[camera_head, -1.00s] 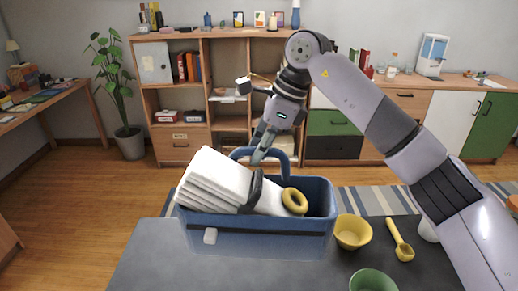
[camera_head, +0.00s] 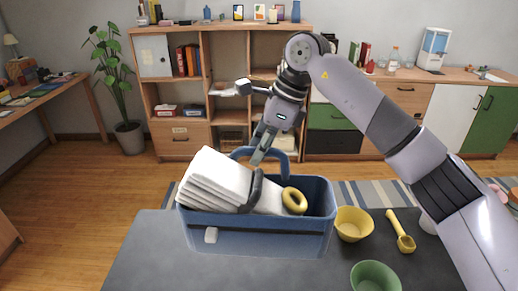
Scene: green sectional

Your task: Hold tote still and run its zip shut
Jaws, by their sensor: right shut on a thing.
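The blue tote (camera_head: 260,238) sits at the far edge of the dark table, its top open. Folded white cloths (camera_head: 215,182) stick out at the left and a yellow ring (camera_head: 294,200) lies at the right inside. My right gripper (camera_head: 260,152) comes down from behind and is shut on the tote's far blue handle (camera_head: 279,158). A dark strap-like loop (camera_head: 254,190) lies against the cloths. My left gripper is not in view.
A yellow bowl (camera_head: 353,224), a yellow scoop (camera_head: 401,232) and a green bowl (camera_head: 375,276) stand right of the tote. The dark table (camera_head: 150,255) is clear at the left. My right arm crosses the right side of the view. Shelves (camera_head: 228,95) stand behind.

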